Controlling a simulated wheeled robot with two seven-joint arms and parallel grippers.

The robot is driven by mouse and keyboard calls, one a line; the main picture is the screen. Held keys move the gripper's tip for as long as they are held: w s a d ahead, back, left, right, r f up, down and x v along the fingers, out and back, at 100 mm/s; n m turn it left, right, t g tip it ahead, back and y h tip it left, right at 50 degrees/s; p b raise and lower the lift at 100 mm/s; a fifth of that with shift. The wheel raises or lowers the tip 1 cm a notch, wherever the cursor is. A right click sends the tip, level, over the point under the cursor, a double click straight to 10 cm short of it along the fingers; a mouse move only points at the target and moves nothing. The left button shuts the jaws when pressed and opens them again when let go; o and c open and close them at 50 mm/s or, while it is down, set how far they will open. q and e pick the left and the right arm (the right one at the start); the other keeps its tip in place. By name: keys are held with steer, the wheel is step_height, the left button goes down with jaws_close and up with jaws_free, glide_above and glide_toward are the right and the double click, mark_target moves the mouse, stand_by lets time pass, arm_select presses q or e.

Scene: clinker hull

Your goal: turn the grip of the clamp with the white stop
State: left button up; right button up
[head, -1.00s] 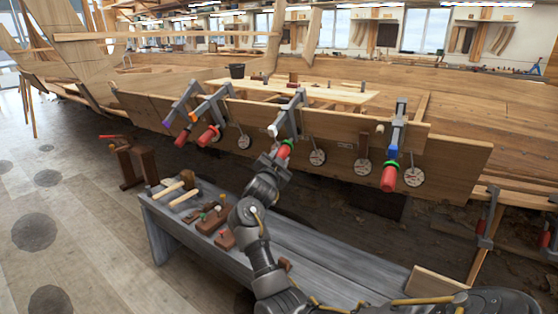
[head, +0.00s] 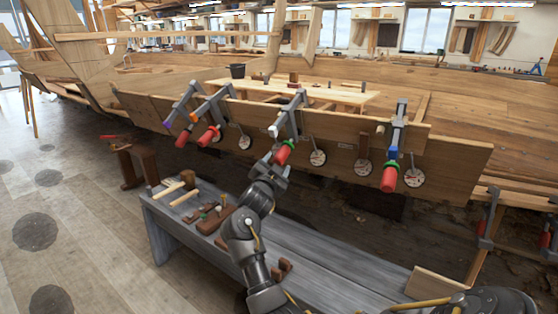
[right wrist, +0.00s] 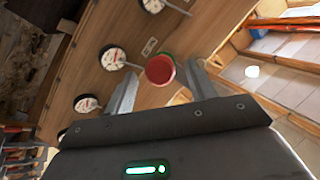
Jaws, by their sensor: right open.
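The clamp with the white stop (head: 273,131) is the middle one on the hull plank in the head view. Its grey bar (head: 292,115) slants down to a red grip (head: 284,153) with a green collar. My right gripper (head: 279,165) is just below this grip, open and empty. In the right wrist view the round red end of the grip (right wrist: 160,69) shows beyond and between the spread fingers (right wrist: 161,90), apparently clear of both. I cannot make out the white stop for sure there. My left gripper is not in view.
Clamps with an orange stop (head: 193,117) and a purple stop are to the left, one with a blue stop (head: 393,152) to the right. Round dials (head: 318,157) hang along the plank (head: 340,133). A grey bench (head: 330,262) with mallets and wooden blocks stands below my right arm.

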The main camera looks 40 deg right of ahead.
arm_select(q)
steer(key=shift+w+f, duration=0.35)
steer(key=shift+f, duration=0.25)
arm_select(e)
steer(key=v, duration=0.7)
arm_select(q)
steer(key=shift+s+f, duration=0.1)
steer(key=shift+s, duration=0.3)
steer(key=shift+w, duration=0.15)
